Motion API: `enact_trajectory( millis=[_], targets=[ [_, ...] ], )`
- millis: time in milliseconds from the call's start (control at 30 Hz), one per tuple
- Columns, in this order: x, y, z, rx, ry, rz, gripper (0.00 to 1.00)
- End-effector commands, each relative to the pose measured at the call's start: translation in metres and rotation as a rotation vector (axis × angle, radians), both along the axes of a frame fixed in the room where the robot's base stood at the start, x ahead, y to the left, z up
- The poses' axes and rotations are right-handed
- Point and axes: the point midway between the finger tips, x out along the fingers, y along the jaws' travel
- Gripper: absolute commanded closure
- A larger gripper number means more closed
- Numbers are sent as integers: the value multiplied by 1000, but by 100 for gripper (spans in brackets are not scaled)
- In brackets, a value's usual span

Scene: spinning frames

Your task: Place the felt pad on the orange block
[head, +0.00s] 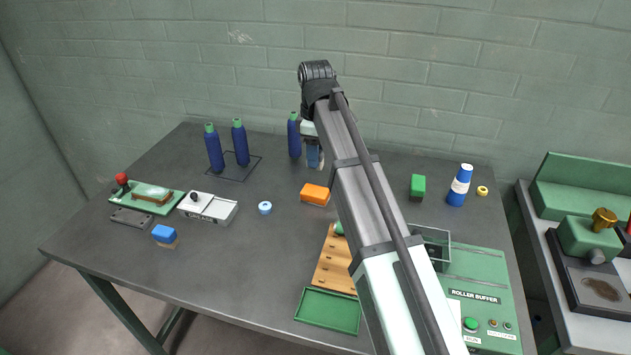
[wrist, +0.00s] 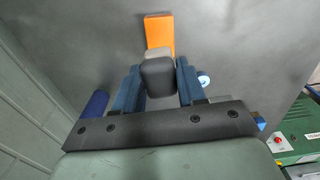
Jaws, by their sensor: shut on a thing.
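The orange block (head: 314,194) lies on the dark table near the middle of the head view. It also shows at the top of the wrist view (wrist: 159,32). My gripper (head: 314,157) is behind the block in the head view, partly hidden by my arm. In the wrist view, its two blue fingers (wrist: 158,82) are shut on a grey, dark-faced piece, which looks like the felt pad (wrist: 157,76). The pad overlaps the block's near end in the wrist view. In the head view the gripper looks apart from the block. The pad cannot be made out there.
Blue bottles (head: 215,148) stand at the back left, another (head: 293,135) close beside my gripper. A small white-blue roll (head: 265,208) lies left of the orange block. A wooden board (head: 335,262) and green tray (head: 328,311) lie in front. A green block (head: 417,187) sits to the right.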

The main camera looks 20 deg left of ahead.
Motion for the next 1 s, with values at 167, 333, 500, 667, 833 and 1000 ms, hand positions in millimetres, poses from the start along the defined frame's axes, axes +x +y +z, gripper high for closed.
enact_trajectory(
  millis=[167, 333, 500, 667, 833, 1000],
  targets=[
    [-1, -1, -31, -1, 2, -1, 89],
    [0, 0, -44, 0, 0, -2, 89],
    [-1, -1, -59, -1, 1, -2, 89],
    [-1, -1, -77, -1, 1, -3, 89],
    [0, 0, -79, 0, -1, -3, 89],
    [0, 0, -80, 0, 0, -3, 89]
  ],
)
